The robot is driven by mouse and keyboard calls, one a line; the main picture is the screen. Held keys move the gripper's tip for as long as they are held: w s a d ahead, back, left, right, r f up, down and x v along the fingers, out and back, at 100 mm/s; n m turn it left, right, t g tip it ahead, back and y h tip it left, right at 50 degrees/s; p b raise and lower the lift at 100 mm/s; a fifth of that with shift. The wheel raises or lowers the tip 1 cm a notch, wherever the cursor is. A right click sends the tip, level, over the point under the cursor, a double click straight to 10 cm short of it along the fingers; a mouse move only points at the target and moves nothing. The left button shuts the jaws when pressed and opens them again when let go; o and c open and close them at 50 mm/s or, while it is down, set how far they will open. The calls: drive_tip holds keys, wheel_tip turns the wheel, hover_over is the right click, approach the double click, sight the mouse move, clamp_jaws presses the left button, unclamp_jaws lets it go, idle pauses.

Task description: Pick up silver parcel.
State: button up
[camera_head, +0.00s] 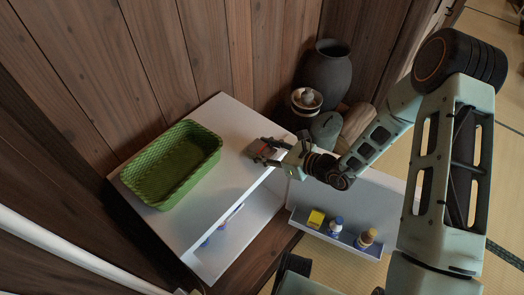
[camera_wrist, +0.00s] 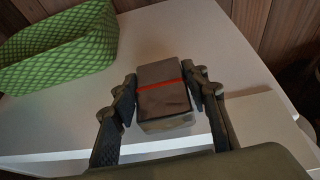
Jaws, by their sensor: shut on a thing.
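The silver parcel (camera_wrist: 162,98) is a grey-brown box with a red band across its top. In the wrist view it sits between the two fingers of my gripper (camera_wrist: 167,92), which is shut on its sides. In the head view the parcel (camera_head: 258,147) is small and partly hidden by the fingers of my gripper (camera_head: 264,152), over the right part of the white shelf top. I cannot tell whether the parcel touches the surface or is slightly above it.
A green woven basket (camera_head: 201,141) stands left on the white shelf unit (camera_head: 222,110). Dark vases (camera_head: 326,70) and stones are behind to the right. The shelf top between basket and gripper is clear.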

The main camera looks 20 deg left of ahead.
sight(262, 151)
drive_tip(key=shift+r, duration=0.1)
drive_tip(key=shift+r, duration=0.3)
drive_tip(key=r, duration=0.1)
drive_tip(key=r+p, duration=0.1)
drive_tip(key=r, duration=0.1)
drive_tip(key=shift+s+d+r+p, duration=0.2)
drive_tip(key=shift+s+r+p, duration=0.05)
drive_tip(key=shift+s+p, duration=0.1)
drive_tip(key=s+d+r+p, duration=0.6)
drive_tip(key=s+r+p, duration=0.2)
drive_tip(key=s, duration=0.3)
drive_tip(key=shift+s+d+r, duration=0.15)
drive_tip(key=shift+r, duration=0.25)
drive_tip(key=shift+s+p, duration=0.1)
drive_tip(key=shift+p, duration=0.2)
